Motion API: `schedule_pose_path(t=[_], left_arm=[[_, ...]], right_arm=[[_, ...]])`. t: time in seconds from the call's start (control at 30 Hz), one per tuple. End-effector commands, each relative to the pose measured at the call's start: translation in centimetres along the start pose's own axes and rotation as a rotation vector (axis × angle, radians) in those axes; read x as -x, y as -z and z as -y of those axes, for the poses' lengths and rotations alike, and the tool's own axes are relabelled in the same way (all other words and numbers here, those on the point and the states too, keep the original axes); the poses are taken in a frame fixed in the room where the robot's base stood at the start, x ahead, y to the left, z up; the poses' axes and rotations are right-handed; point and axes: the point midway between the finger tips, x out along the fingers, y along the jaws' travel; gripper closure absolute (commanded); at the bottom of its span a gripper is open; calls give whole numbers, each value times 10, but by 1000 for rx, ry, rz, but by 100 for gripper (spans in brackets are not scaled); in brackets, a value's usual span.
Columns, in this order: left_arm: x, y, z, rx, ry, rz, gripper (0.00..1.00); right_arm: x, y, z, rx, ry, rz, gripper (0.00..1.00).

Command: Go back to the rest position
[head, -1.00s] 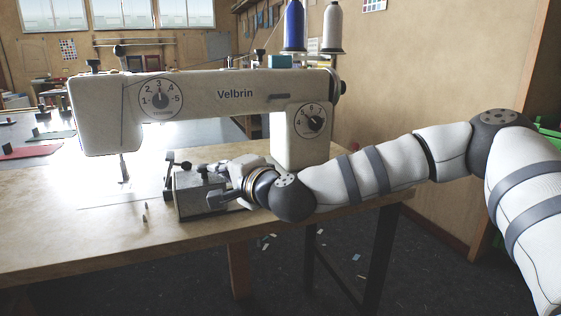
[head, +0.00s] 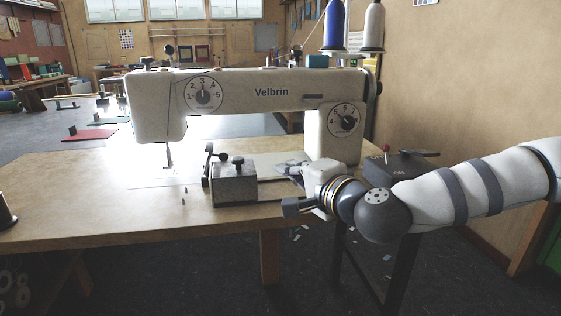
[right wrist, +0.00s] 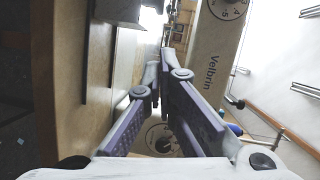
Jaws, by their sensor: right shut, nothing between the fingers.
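My right gripper (head: 287,168) is in front of the sewing machine's right pillar, just right of a grey metal block (head: 234,186) on the table. Its fingers are together with nothing between them. In the right wrist view the purple-sided fingers (right wrist: 158,72) meet toward the top, with the machine's white arm (right wrist: 214,60) to their right. My right arm comes in from the right, over the table's edge. My left gripper is not in view.
The white sewing machine (head: 250,92) stands on the wooden table (head: 110,215). A blue thread spool (head: 335,25) and a pale one (head: 374,25) stand on top. A dark box with a red-knobbed lever (head: 398,167) is behind my right wrist. The table's left front is mostly clear.

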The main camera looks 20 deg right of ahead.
Motion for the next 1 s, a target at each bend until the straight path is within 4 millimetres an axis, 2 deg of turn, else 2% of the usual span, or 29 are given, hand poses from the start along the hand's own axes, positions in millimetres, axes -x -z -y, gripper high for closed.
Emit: schedule_pose_path(t=[0.1, 0.23, 0.27, 0.33, 0.37, 0.43, 0.53, 0.6, 0.67, 0.7, 0.77, 0.8, 0.9, 1.0], left_arm=[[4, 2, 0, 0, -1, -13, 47], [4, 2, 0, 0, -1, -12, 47], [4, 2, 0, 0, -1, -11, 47], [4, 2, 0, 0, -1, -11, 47], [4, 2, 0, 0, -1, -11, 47], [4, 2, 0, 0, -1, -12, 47], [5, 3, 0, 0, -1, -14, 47], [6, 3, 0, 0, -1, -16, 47], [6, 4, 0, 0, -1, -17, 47], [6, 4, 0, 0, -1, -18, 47], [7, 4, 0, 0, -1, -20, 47], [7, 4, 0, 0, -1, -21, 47], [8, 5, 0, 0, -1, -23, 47], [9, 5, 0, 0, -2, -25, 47]], right_arm=[[12, 0, 2, -1, 2, 0, 100], [14, 0, -2, 1, -3, 1, 100], [14, -2, -4, 4, -8, 4, 100], [14, -15, -21, 32, -47, 36, 100], [15, -25, -34, 55, -78, 62, 100], [22, -57, -81, 131, -182, 147, 100], [51, -105, -164, 269, -367, 309, 100], [85, -131, -221, 366, -496, 428, 100], [120, -147, -267, 448, -606, 534, 100], [148, -156, -296, 503, -679, 609, 100], [193, -162, -335, 588, -787, 723, 100], [225, -163, -357, 645, -857, 802, 100], [302, -155, -398, 780, -1013, 990, 100], [361, -139, -419, 887, -1124, 1142, 100]])
